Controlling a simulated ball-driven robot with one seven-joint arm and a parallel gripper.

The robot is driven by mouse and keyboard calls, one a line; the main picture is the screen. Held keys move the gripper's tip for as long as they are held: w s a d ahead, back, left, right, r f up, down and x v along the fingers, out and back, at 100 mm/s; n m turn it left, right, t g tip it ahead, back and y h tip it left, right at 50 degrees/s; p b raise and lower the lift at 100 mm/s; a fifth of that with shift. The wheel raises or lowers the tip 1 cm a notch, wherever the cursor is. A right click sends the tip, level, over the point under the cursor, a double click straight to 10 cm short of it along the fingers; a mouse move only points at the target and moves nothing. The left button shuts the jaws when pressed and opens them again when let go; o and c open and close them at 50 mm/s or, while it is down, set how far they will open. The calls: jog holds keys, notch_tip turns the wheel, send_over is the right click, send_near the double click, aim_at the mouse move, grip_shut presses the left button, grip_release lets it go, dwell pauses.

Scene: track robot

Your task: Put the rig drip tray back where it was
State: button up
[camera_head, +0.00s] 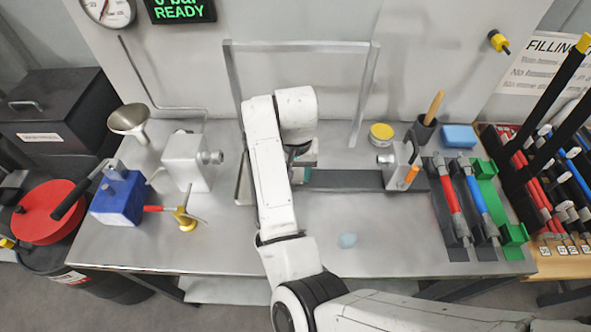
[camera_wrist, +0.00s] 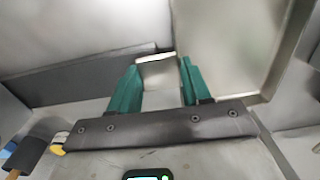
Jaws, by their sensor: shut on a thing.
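The drip tray, a shallow grey metal tray with a raised rim, shows in the wrist view (camera_wrist: 222,45) at the upper right. In the head view only its left edge (camera_head: 243,182) shows, under the frame; my arm hides the rest. My gripper (camera_head: 305,160) has green fingers, partly hidden by my arm in the head view. In the wrist view my gripper (camera_wrist: 158,85) is shut on a pale metal piece beside the tray, which looks like its grip tab. The join between tab and tray is not clear. I cannot tell whether the tray touches the bench.
A metal frame (camera_head: 232,85) stands behind my gripper. A dark strip (camera_head: 345,180) and a grey clamp block (camera_head: 395,165) lie to the right.

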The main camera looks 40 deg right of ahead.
jog(key=shift+f, duration=0.35)
jog(key=shift+s+f, duration=0.15)
jog(key=shift+f, duration=0.25)
jog(key=o, duration=1.3)
jog(key=shift+f, duration=0.15)
notch_tip(320, 180, up, 14)
jog(key=shift+f+p, duration=0.1)
jog(key=shift+p, duration=1.1)
